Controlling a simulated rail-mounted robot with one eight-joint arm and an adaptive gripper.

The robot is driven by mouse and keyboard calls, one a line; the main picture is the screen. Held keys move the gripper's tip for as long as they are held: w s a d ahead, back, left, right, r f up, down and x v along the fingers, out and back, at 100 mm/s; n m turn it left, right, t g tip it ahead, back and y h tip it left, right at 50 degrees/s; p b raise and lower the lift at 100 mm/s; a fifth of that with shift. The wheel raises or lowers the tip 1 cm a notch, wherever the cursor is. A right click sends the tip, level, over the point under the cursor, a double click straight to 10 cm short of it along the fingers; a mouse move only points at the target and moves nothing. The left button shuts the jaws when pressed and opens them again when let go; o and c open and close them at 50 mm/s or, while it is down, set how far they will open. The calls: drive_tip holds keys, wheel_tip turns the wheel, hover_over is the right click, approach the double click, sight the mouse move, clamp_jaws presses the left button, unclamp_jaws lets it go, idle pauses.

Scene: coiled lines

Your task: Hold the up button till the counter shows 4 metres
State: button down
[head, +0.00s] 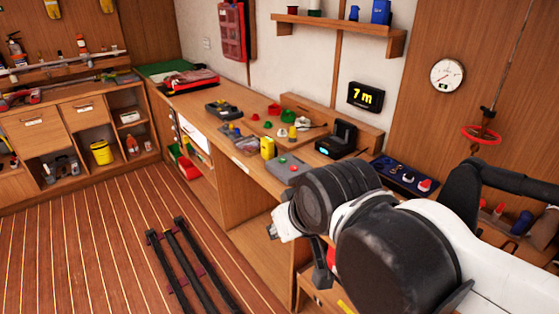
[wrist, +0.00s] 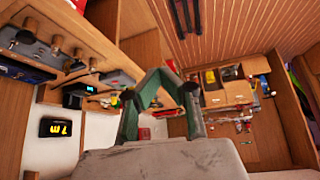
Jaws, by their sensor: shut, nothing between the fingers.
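The counter (head: 365,96) is a small black display on the back wall, showing "7 m" in yellow. It also shows upside down in the wrist view (wrist: 57,127). A blue control panel (head: 393,182) with black, white and red knobs or buttons lies on the bench at right, partly behind my arm. A grey box (head: 287,168) with red and green buttons sits farther left. I cannot tell which button is the up button. My gripper (wrist: 158,77) is shut and empty, its greenish fingers meeting in mid-air, apart from any button. In the head view my arm mostly hides it.
A black device (head: 340,140) with a blue-lit screen and a yellow object (head: 267,147) stand on the crowded bench. Black rails (head: 185,262) lie on the otherwise clear floor. A red handwheel (head: 481,135) hangs at right. In the wrist view, dark knobs (wrist: 58,42) line a wooden strip.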

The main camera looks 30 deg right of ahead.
drive_tip(key=w+d+r+n+g+h+p, duration=0.1)
drive_tip(key=w+d+r+n, duration=0.15)
drive_tip(key=w, duration=0.35)
drive_tip(key=w+d+r+n+h+p, duration=0.1)
drive_tip(key=w+d+r, duration=0.1)
drive_tip(key=w+r, duration=0.3)
drive_tip(key=n+g+h+p, duration=0.3)
drive_tip(key=n+h+p, duration=0.1)
drive_tip(key=n+h, duration=0.4)
hover_over(282, 160)
wheel_tip(282, 160, down, 14)
drive_tip(key=y, duration=0.1)
drive_tip(key=shift+n, duration=0.35)
wheel_tip(282, 160, down, 8)
drive_tip(key=b, duration=0.4)
drive_tip(key=shift+f, duration=0.4)
drive_tip(key=shift+f+b, duration=0.1)
drive_tip(key=shift+b, duration=0.25)
